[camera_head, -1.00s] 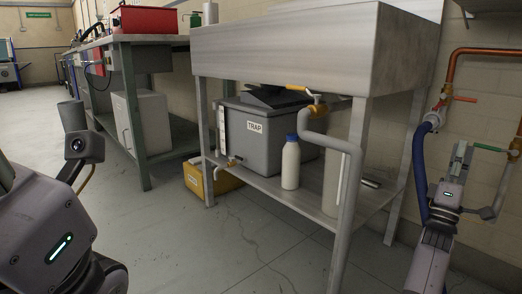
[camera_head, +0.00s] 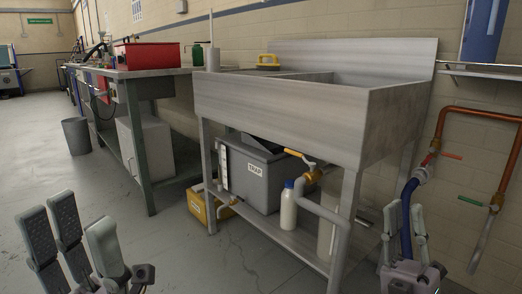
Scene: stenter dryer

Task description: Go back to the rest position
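My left gripper (camera_head: 68,212) is at the lower left of the head view. Its dark padded fingers point up and stand apart, with nothing between them, over the floor. My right gripper (camera_head: 405,208) is at the lower right, in front of the blue hose (camera_head: 407,195). Its fingers point up and stand apart, and the hose shows in the gap behind them. I see no object held in either gripper.
A steel sink (camera_head: 285,118) stands ahead. Under it are a grey trap box (camera_head: 250,180), a white bottle (camera_head: 289,208) and a yellow box (camera_head: 197,207). Copper pipes (camera_head: 470,113) run along the right wall. A workbench (camera_head: 165,73) is behind.

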